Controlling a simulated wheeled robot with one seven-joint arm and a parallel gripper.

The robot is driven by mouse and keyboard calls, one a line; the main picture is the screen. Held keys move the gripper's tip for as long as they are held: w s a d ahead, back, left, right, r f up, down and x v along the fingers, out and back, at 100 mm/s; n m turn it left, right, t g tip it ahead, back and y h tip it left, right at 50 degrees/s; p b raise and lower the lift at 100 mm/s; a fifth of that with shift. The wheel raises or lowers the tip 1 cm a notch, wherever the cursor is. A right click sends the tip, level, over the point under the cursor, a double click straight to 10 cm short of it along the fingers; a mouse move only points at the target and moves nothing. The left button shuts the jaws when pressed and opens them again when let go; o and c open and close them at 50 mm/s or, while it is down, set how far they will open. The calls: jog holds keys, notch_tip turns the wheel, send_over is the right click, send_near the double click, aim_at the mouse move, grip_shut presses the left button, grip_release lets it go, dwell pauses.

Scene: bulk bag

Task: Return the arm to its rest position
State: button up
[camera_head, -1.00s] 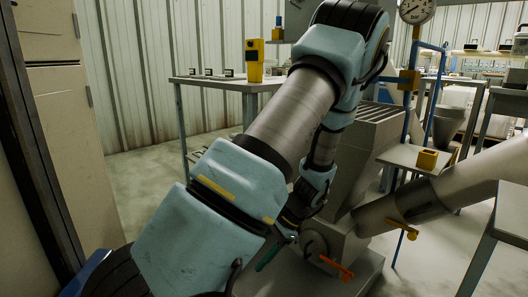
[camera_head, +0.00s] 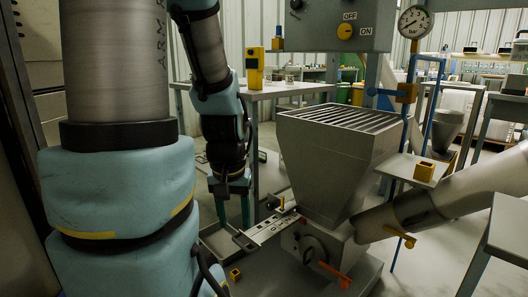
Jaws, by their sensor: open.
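My arm (camera_head: 122,190) fills the left of the head view, its large grey and light-blue links standing nearly upright. Its forearm comes down from the top to the wrist (camera_head: 226,130). My gripper (camera_head: 231,186) hangs below the wrist, pointing down, open, with nothing seen in it. It is left of the grey hopper (camera_head: 335,165) and appears apart from it.
A flat metal slide plate (camera_head: 268,231) sticks out leftward from the hopper's base, below and right of my gripper. An orange lever (camera_head: 337,273) is on that base. A large grey pipe (camera_head: 455,196) runs right. A table (camera_head: 290,90) stands behind, and a control box (camera_head: 340,22) hangs above.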

notch_tip(320, 180, up, 29)
jog(key=p, duration=2.8)
jog(key=shift+r, duration=0.2)
